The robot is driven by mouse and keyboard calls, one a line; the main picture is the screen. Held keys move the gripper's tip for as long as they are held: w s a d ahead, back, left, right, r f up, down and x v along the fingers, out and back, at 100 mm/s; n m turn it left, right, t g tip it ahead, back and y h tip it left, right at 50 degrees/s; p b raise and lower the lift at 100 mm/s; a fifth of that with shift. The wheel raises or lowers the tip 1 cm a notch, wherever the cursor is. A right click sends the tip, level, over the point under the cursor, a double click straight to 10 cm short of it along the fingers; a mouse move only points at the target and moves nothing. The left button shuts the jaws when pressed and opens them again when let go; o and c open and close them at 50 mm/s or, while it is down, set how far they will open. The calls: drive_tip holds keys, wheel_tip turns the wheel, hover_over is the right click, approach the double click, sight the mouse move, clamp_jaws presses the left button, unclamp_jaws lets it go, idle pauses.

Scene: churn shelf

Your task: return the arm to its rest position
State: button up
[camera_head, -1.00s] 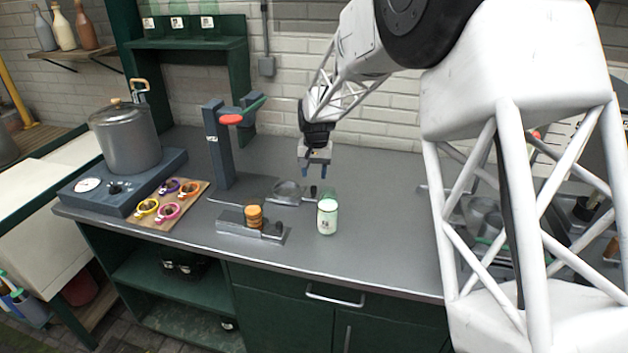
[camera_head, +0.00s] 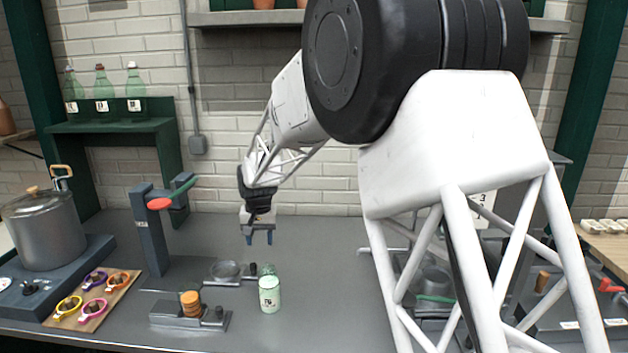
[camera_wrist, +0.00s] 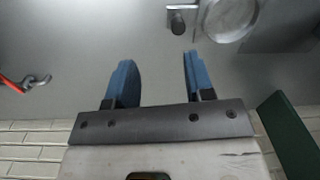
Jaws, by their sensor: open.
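My gripper (camera_head: 259,238) hangs above the grey counter, pointing down, with its blue fingers apart and nothing between them. In the wrist view my gripper (camera_wrist: 155,82) also shows open and empty over bare counter. My white lattice arm fills the right of the head view and hides part of the counter behind it.
A green-white jar (camera_head: 269,294) stands in front of my gripper, near a round metal dish (camera_head: 226,270). An orange stack (camera_head: 190,304) sits on a small grey stand. A press with a red knob (camera_head: 160,204), a pot (camera_head: 45,230) and shelved bottles (camera_head: 104,88) are to the left.

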drive_tip(key=s+d+r+m+t, duration=0.1)
drive_tip(key=s+d+r, duration=0.5)
drive_tip(key=s+d, duration=0.45)
drive_tip(key=s+d+r, duration=0.7)
drive_tip(key=s+d, duration=0.1)
drive_tip(key=d, duration=0.5)
drive_tip(key=s+d+f, duration=0.1)
drive_tip(key=s+d, duration=0.3)
drive_tip(key=s, duration=0.5)
drive_tip(key=s+d+f+t, duration=0.1)
drive_tip(key=s+d, duration=0.4)
drive_tip(key=s, duration=0.4)
drive_tip(key=s+d+f+m, duration=0.1)
drive_tip(key=s+d, duration=0.4)
drive_tip(key=s, duration=0.4)
drive_tip(key=shift+t+h, duration=0.3)
drive_tip(key=shift+w+d, duration=0.1)
